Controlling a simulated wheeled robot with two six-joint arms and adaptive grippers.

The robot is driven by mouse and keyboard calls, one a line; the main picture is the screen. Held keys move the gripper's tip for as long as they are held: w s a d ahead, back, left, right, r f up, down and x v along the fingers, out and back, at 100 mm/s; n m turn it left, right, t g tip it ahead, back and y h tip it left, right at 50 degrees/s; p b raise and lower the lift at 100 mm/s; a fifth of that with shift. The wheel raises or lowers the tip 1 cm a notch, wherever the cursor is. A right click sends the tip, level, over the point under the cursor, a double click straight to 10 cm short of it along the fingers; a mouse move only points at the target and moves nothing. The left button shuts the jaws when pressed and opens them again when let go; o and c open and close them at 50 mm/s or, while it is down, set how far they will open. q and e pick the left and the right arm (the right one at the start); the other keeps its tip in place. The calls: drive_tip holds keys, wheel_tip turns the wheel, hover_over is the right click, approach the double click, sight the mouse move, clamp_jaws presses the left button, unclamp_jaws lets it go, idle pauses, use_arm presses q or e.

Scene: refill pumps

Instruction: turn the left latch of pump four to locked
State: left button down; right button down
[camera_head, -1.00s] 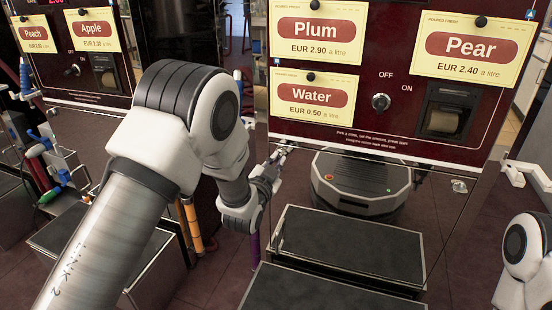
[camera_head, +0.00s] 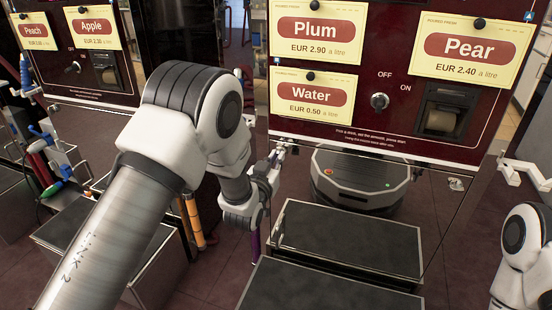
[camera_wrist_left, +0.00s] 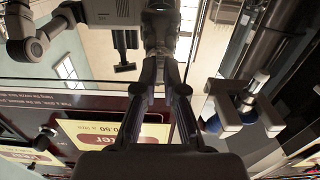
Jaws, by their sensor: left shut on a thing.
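Pump four is not marked by number in view; my left gripper (camera_head: 274,160) is at the lower left edge of the dark red panel (camera_head: 360,138) with the Plum, Pear and Water signs. The gripper is shut on a small part there, taken to be the left latch. The fingers cover most of it, so its turn position cannot be told. In the left wrist view the two fingers (camera_wrist_left: 161,68) close together at a part at top centre. A small pale latch (camera_head: 456,184) shows at the panel's lower right.
A black-topped step (camera_head: 350,238) stands below the panel. Behind it is a round grey machine (camera_head: 360,182) with a green light. Another pump with Peach and Apple signs (camera_head: 96,27) stands at left, with coloured nozzles (camera_head: 52,165). A white bracket (camera_head: 525,172) juts out at right.

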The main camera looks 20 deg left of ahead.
use_arm(q)
drive_tip(key=c, duration=1.3)
unclamp_jaws()
drive_tip(key=shift+o, duration=0.2)
drive_tip(key=s, duration=1.2)
drive_tip(key=shift+a, duration=0.2)
